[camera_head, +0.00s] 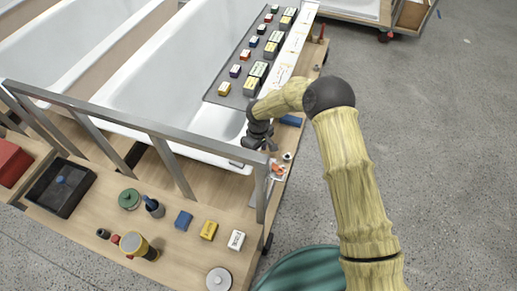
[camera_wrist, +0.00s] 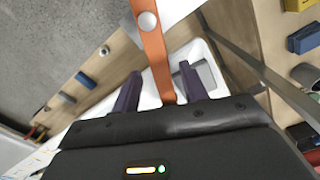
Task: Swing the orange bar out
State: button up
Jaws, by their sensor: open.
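The orange bar (camera_wrist: 154,50) runs from the top of the wrist view down between my two dark fingers. A pale round knob or bolt (camera_wrist: 147,20) sits on it near the top edge. In the head view only a small orange piece of the bar (camera_head: 277,170) shows, by the tub's front right corner. My gripper (camera_wrist: 161,72) is open, with one finger on each side of the bar; gaps show on both sides. In the head view my gripper (camera_head: 260,143) is above the tub's corner, just above the orange piece.
A grey metal rail (camera_head: 160,128) crosses in front of the white tub (camera_head: 160,70). A wooden shelf (camera_head: 105,215) before it holds a black tray (camera_head: 60,187), blocks and round items. Open floor lies right.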

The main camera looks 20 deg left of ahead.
jog(key=shift+f, duration=0.4)
grip_shut()
